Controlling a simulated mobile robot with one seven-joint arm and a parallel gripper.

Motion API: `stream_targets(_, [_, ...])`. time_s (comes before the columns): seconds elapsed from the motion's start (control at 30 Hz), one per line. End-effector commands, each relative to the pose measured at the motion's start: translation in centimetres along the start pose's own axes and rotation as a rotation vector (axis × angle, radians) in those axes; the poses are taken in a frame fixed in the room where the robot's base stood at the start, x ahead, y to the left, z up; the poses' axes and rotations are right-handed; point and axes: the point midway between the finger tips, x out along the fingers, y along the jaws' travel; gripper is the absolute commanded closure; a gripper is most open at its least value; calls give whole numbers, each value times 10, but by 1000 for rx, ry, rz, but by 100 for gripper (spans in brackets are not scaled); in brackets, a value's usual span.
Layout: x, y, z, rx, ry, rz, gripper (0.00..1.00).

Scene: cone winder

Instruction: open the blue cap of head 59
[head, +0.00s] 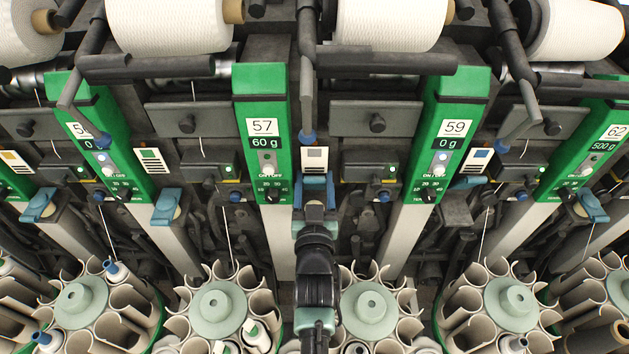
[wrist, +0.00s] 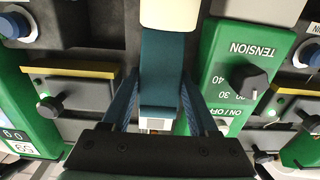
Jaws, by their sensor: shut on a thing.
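A green panel labelled 59 (head: 455,128) stands right of centre in the head view; its label is upside down at the lower left of the wrist view (wrist: 22,148). My gripper (head: 316,200) is left of this panel, between it and the panel labelled 57 (head: 263,127). In the wrist view, my blue fingers (wrist: 158,92) are on either side of a teal-blue cap (wrist: 162,62) and shut on it. In the head view, my gripper partly hides this cap (head: 314,182). Another blue cap (head: 468,182) lies right of panel 59. The number of the held cap's head is not shown.
The tension knob (wrist: 250,78) is close beside the held cap in the wrist view. Round magazines (head: 367,304) with upright tubes stand below. Dark arms (head: 388,60) and white cones (head: 388,22) hang above. More blue caps (head: 167,207) line the row.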

Motion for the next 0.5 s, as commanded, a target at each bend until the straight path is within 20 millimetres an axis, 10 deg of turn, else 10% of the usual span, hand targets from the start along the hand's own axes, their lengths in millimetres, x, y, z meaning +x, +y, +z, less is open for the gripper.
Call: stream_targets(0.5, [-2,0,8,0,35,0,100])
